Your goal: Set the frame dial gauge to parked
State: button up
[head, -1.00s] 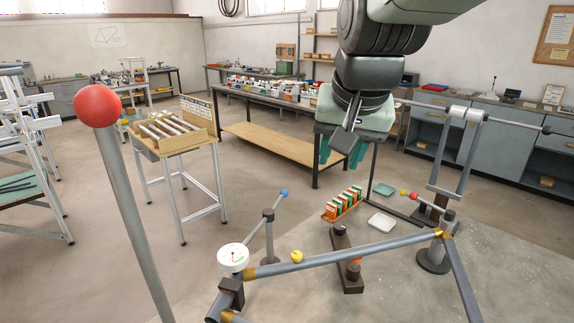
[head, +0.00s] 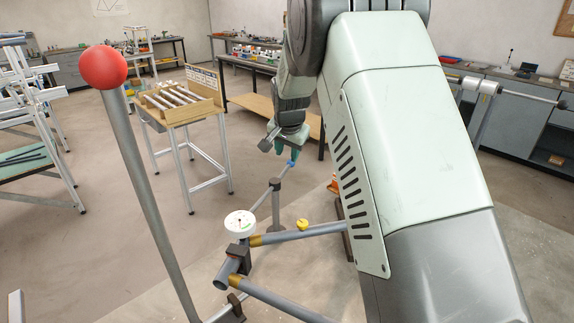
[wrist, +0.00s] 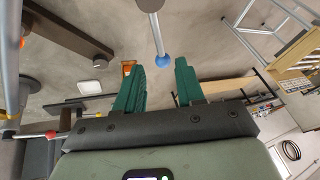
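The dial gauge (head: 240,223) is a round white dial at a corner of the tube frame (head: 300,234) in the head view. Its face has a small green mark; its reading is too small to make out. A grey rod with a blue ball end (head: 291,162) rests on a post behind it. My gripper (head: 273,148) is close to this ball in the head view. In the wrist view my gripper (wrist: 160,66) is open, its two green fingers apart. The blue ball (wrist: 163,61) appears in the gap near the fingertips, with no clear contact. A yellow knob (head: 302,225) is right of the dial.
A tall grey post with a red ball (head: 103,67) stands at the left front. A wooden rack table (head: 180,103) stands behind. My arm covers much of the right side. Open floor lies left of the frame.

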aim_at(287, 168)
jog(key=x, duration=0.7)
jog(key=shift+w+f, duration=0.1)
jog(key=shift+f, duration=0.15)
jog(key=shift+c, duration=0.5)
grip_shut()
